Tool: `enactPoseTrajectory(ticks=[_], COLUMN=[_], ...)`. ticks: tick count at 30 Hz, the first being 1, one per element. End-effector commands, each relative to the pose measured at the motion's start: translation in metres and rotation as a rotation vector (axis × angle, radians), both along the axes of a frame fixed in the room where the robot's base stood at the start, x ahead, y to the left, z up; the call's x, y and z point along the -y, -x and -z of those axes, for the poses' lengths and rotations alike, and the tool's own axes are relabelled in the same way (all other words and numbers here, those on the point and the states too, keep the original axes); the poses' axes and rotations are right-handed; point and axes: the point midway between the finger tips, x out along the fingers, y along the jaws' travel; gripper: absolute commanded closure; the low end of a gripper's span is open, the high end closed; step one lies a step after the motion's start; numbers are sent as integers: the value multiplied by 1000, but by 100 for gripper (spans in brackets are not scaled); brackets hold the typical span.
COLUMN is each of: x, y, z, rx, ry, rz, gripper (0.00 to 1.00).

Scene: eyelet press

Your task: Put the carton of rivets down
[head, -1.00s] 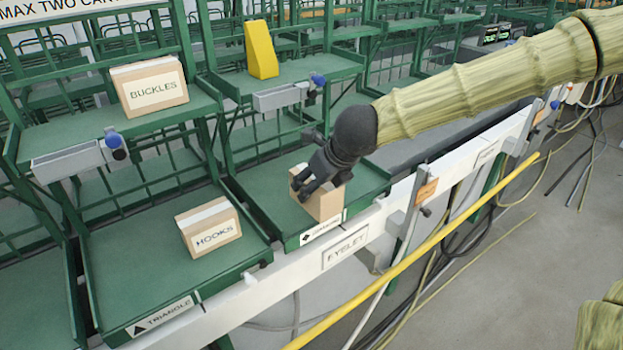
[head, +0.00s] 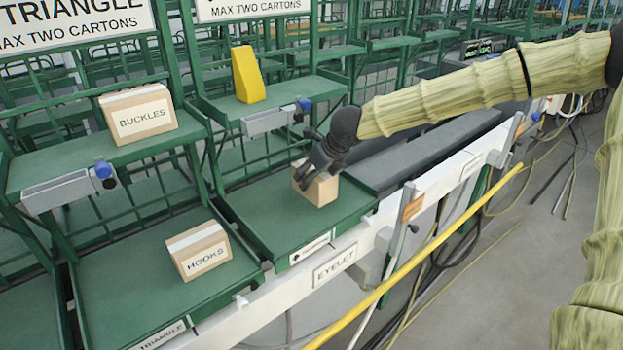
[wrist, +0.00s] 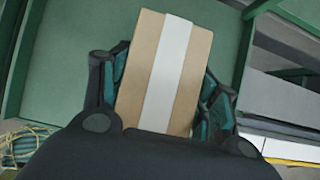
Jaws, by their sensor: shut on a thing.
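A small brown carton (head: 318,188) is between the fingers of my gripper (head: 318,170), at the right part of the green tray (head: 270,215) marked with a small label on its front edge. In the wrist view the carton (wrist: 163,75) shows its top with a pale tape strip, and dark fingers of my gripper (wrist: 162,95) close on both sides. Its printed name does not show. I cannot tell whether its underside touches the tray.
A HOOKS carton (head: 198,250) sits on the neighbouring tray at left. A BUCKLES carton (head: 138,115) and a yellow holder (head: 248,75) stand on upper shelves. A yellow rail (head: 430,250) runs along the front. The tray's left part is clear.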

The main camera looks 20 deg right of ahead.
Motion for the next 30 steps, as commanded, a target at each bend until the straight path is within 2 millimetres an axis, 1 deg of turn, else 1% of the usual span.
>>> enactPoseTrajectory(ticks=[1, 6, 12, 16, 25, 26, 27, 29, 30], x=[0, 4, 4, 4, 4, 5, 5, 5, 5], y=[-2, -10, -9, -9, -9, -8, -8, -8, -8], z=[-2, -2, 23, 32, 34, 36, 36, 36, 36], rx=[4, 5, 1, 3, 3, 0, 0, 0, 0], ry=[-1, 0, 1, -1, -1, 1, 1, 1, 1], rz=[-1, 0, -2, -2, -1, -1, -1, -1, -1], gripper=[100, 100, 100, 100, 100, 36, 29, 18, 18])
